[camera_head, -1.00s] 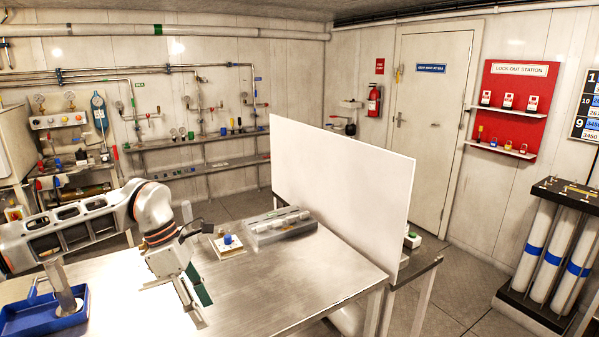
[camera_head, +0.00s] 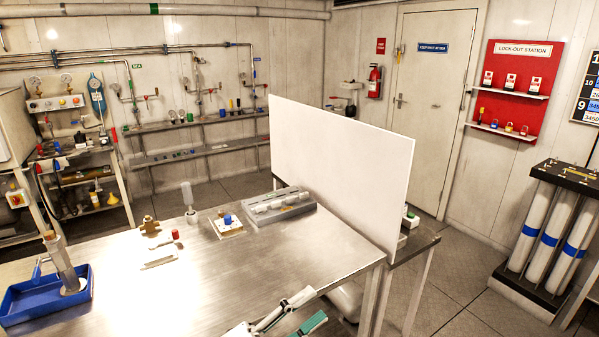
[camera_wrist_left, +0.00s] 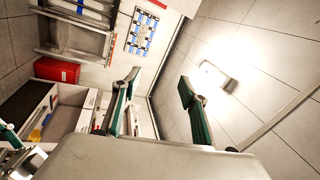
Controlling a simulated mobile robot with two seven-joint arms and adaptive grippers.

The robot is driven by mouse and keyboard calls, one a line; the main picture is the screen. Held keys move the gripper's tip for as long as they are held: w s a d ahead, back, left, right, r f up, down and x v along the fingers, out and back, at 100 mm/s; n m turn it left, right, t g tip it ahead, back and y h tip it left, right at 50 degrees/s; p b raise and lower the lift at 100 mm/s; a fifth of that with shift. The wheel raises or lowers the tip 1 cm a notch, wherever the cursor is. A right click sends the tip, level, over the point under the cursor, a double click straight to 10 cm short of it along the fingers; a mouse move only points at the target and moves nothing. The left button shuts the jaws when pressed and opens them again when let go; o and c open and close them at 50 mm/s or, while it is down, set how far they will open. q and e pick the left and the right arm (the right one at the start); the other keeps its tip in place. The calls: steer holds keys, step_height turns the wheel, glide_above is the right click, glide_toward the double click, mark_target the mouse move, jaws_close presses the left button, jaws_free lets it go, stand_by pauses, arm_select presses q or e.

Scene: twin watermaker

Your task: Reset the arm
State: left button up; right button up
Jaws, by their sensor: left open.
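My left gripper (camera_head: 312,306) shows at the bottom edge of the head view, near the front edge of the steel table (camera_head: 225,275). Only its fingers show there; the arm behind them is out of the picture. In the left wrist view its two green-padded fingers (camera_wrist_left: 158,85) stand apart with nothing between them. That view looks past them at wall panels, a ceiling lamp and shelves. My right gripper is in neither view.
A blue tray (camera_head: 14,312) holding a cylinder stands at the table's left. Small parts, a board with a blue knob (camera_head: 228,222) and a grey rack (camera_head: 282,207) sit along the far edge. A white upright panel (camera_head: 340,180) borders the right side. The table's middle is clear.

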arm_select(q)
steer(key=s+a+f+n+t+y, duration=0.1)
steer(key=s+a+f+n+y, duration=0.3)
steer(key=a+f+n+y, duration=0.3)
steer(key=s+a+f+n+t+y, duration=0.1)
steer(key=s+a+f+n+y, duration=0.3)
steer(key=a+f+n+y, duration=0.3)
steer(key=a+f+n, duration=0.4)
steer(key=f+n, duration=0.2)
steer(key=f, duration=0.4)
steer(key=shift+a, duration=0.2)
steer(key=s+a+f+n, duration=0.1)
steer(key=s+f, duration=0.1)
steer(key=s, duration=0.1)
steer(key=s+a+f+n+g+y, duration=0.1)
steer(key=s+a+f, duration=0.1)
steer(key=s+f, duration=0.1)
steer(key=s+a+f+n+g+y, duration=0.1)
steer(key=s+a+f, duration=0.1)
steer(key=s, duration=0.1)
steer(key=shift+a+f+n, duration=0.1)
steer(key=shift+f+n, duration=0.15)
steer(key=shift+n, duration=0.05)
steer(key=shift+c, duration=0.4)
